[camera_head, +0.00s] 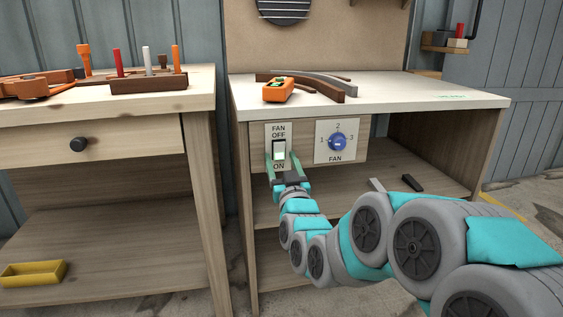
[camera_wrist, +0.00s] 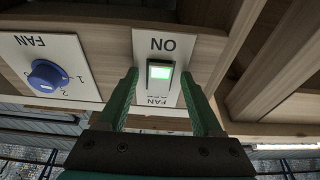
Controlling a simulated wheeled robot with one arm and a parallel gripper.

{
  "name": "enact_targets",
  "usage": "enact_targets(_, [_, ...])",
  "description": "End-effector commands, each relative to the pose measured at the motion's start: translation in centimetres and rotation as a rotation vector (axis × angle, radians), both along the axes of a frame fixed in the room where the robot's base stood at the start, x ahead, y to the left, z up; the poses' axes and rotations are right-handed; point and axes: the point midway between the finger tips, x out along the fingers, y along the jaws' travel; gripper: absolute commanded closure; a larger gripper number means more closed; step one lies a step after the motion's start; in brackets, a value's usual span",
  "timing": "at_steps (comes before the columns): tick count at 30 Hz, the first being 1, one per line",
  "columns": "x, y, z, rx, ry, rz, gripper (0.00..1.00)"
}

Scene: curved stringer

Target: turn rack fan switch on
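The fan switch (camera_head: 279,149) is a small rocker on a white plate marked FAN OFF above and ON below, at the left of the workbench front. Whether a finger touches the plate cannot be told.
A blue fan dial (camera_head: 337,142) marked 1, 2, 3 sits right of the switch. An orange tool (camera_head: 278,90) and a curved wooden piece (camera_head: 318,84) lie on the benchtop above. A second bench (camera_head: 95,140) stands at the left.

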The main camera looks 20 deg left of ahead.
Motion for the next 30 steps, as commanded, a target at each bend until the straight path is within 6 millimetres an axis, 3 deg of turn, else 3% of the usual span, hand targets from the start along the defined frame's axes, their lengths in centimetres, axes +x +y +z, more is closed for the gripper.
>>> enact_targets(14, [-0.9,-0.5,-0.3,-0.001,0.002,0.001,0.32])
enact_targets(30, [-6.2,-3.8,-2.0,-0.001,-0.001,0.001,0.32])
